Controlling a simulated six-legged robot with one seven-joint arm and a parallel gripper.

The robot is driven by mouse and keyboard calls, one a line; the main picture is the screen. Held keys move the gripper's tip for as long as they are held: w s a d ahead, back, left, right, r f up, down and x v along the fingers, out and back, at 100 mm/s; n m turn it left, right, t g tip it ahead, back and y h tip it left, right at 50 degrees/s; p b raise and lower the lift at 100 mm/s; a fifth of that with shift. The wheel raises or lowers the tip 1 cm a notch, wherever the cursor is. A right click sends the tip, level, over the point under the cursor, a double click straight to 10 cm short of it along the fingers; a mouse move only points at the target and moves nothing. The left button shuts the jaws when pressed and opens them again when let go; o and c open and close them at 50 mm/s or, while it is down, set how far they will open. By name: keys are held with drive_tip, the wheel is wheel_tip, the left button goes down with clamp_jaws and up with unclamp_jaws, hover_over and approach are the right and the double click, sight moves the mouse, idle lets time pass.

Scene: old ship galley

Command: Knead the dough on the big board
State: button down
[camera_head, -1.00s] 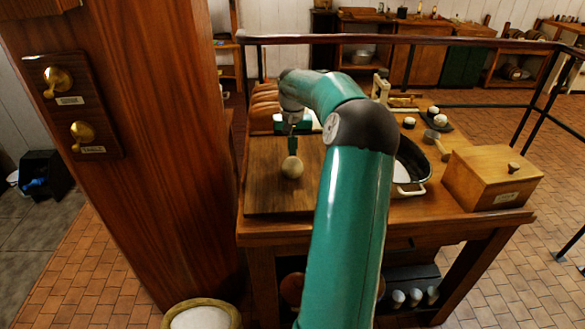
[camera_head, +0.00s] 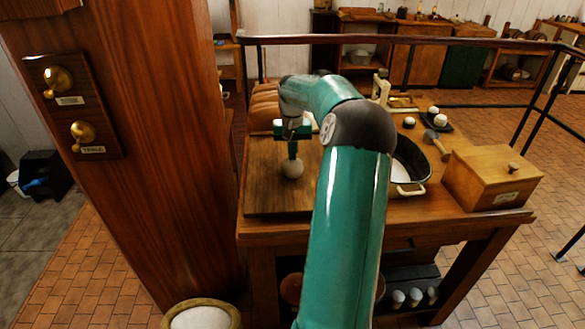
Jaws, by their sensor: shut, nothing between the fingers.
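The board lies flat at the left end of the wooden table. My green arm covers the board's right part and the middle of the table.
A dark oval pan (camera_head: 411,168) with white contents stands right of my arm. A lidded wooden box (camera_head: 492,178) sits at the table's right end. Bread loaves (camera_head: 264,106) lie behind the board. A wooden post (camera_head: 160,150) stands close on the left.

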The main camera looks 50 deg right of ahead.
idle(0.4)
drive_tip(key=shift+r, duration=0.7)
drive_tip(key=shift+r, duration=0.1)
